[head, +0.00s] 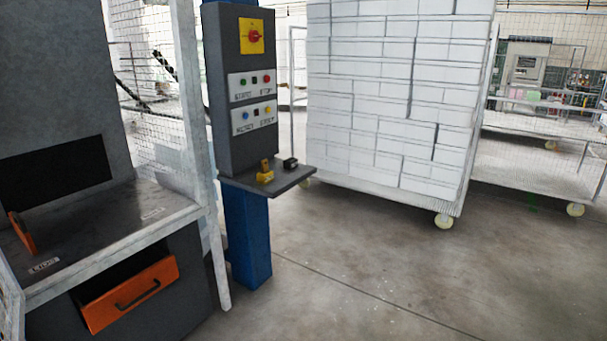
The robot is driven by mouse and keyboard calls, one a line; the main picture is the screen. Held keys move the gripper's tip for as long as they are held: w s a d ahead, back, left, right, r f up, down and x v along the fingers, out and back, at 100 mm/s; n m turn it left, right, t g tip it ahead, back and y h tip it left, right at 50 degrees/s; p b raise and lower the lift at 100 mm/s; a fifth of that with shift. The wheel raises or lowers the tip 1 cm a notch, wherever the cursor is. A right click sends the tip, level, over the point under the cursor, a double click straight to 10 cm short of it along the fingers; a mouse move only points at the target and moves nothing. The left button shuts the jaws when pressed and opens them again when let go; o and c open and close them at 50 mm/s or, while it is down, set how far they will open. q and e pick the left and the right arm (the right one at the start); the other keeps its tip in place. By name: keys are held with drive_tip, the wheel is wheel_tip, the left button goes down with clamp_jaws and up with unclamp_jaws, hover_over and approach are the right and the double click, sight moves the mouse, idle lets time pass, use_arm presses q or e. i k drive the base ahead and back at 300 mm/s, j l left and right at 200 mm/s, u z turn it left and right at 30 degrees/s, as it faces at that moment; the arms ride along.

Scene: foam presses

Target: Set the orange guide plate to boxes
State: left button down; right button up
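The orange guide plate (22,233) stands upright on the grey press table (110,220) at the left of the head view. It is near the table's left side, close to a small white label (44,266) whose text is too small to read surely. A second white label (152,213) lies farther right on the table, also not clearly legible. Neither of my grippers shows in the head view.
An orange-fronted drawer (160,272) with a black handle sticks out below the table. A control box (236,55) on a blue post has a small shelf (290,177) holding yellow and black items. A cart (390,100) of white boxes stands behind. The right floor is clear.

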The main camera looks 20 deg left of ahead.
sight(18, 225)
drive_tip(key=i+j+u, duration=0.2)
drive_tip(key=i+u, duration=0.8)
drive_tip(key=i+l+u, duration=0.25)
drive_tip(key=i+u, duration=0.7)
drive_tip(key=i, duration=0.75)
